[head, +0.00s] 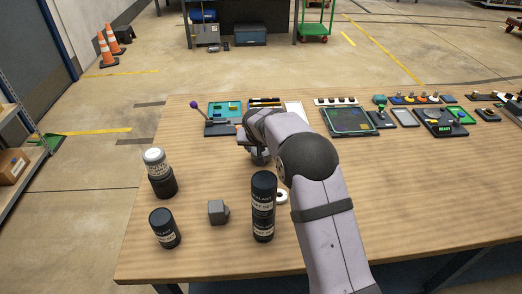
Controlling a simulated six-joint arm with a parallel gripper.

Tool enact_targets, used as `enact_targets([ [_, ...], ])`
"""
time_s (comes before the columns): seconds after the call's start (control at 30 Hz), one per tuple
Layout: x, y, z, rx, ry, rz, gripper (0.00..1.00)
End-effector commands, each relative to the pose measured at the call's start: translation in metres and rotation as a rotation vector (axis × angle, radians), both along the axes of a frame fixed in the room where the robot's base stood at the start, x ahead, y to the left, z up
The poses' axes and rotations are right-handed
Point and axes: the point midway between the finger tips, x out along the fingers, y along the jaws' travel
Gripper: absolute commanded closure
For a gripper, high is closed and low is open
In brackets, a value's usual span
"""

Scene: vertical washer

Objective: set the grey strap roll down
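A small grey block-like object (218,211) rests on the wooden table (400,200), between the dark canisters. It may be the grey strap roll, but its shape is too small to be sure. My gripper (259,157) is at the far end of my arm, low over the table, behind and to the right of the grey object. My own arm mostly hides the gripper. I cannot see its fingers clearly, nor whether anything is between them.
A white-topped canister (158,174) and a short black canister (164,228) stand left. Panels and devices (348,121) line the back edge. The table's right front is clear.

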Motion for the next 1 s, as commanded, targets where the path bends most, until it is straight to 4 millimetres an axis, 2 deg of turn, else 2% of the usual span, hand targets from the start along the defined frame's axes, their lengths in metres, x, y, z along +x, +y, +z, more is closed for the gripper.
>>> enact_targets([
  [0.13, 0.0, 0.0, -0.012, 0.001, 0.001, 0.001, 0.68],
  [0.53, 0.0, 0.0, -0.017, 0.001, -0.001, 0.001, 0.68],
  [0.57, 0.0, 0.0, -0.017, 0.001, 0.0, 0.001, 0.41],
  [0.63, 0.0, 0.0, -0.016, 0.001, 0.0, 0.001, 0.25],
  [1.0, 0.0, 0.0, -0.014, 0.001, 0.0, 0.001, 0.25],
])
